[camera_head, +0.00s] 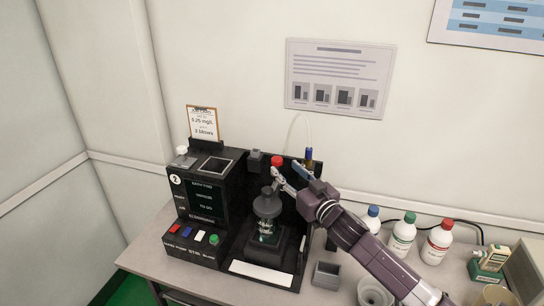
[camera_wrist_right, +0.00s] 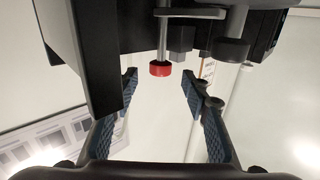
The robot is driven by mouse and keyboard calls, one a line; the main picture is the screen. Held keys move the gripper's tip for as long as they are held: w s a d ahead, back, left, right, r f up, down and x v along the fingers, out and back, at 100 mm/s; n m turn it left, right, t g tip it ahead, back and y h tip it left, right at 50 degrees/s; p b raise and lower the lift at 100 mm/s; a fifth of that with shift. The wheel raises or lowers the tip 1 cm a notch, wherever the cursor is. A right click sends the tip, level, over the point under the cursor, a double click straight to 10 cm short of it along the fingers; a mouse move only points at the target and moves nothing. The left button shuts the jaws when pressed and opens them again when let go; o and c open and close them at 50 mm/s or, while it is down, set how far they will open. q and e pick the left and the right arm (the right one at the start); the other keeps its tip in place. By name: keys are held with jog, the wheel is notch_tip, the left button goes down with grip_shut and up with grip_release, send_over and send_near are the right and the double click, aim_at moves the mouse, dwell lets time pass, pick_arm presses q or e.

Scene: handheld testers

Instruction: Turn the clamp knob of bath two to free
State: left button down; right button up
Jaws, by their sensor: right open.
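Bath two is a black unit (camera_head: 207,210) marked with a "2", with a stand to its right. A small red knob (camera_head: 277,161), likely the clamp knob, shows high on the stand. It also shows in the right wrist view (camera_wrist_right: 160,69), at the end of a metal rod. My right gripper (camera_head: 287,178) reaches in from the right, close to the red knob. Its open fingers (camera_wrist_right: 160,84) appear on either side of the knob in the wrist view, with visible gaps; I cannot tell the depth between them. A grey-capped glass vessel (camera_head: 267,215) stands below the gripper. My left gripper is out of view.
A dark round knob (camera_wrist_right: 231,50) hangs near the right finger in the wrist view. A clipboard card (camera_head: 203,123) stands behind the unit. Bottles with blue, green and red (camera_head: 437,242) caps stand at right. A small grey box (camera_head: 326,275) is in front.

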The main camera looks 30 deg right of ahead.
aim_at(280, 163)
jog(key=w, duration=0.2)
jog(key=w+p, duration=0.1)
jog(key=shift+w+d+r, duration=0.1)
jog(key=shift+w+r, duration=0.3)
jog(key=shift+w+d+f, duration=0.1)
jog(key=shift+w+f, duration=0.1)
jog(key=shift+w, duration=1.05)
jog(key=c, duration=0.5)
jog(key=shift+c, duration=1.2)
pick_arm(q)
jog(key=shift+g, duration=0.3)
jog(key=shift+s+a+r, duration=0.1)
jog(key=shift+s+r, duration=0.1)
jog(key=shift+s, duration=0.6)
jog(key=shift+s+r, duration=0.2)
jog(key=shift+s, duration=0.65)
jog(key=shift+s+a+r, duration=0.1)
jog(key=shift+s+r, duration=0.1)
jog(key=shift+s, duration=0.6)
pick_arm(e)
grip_shut()
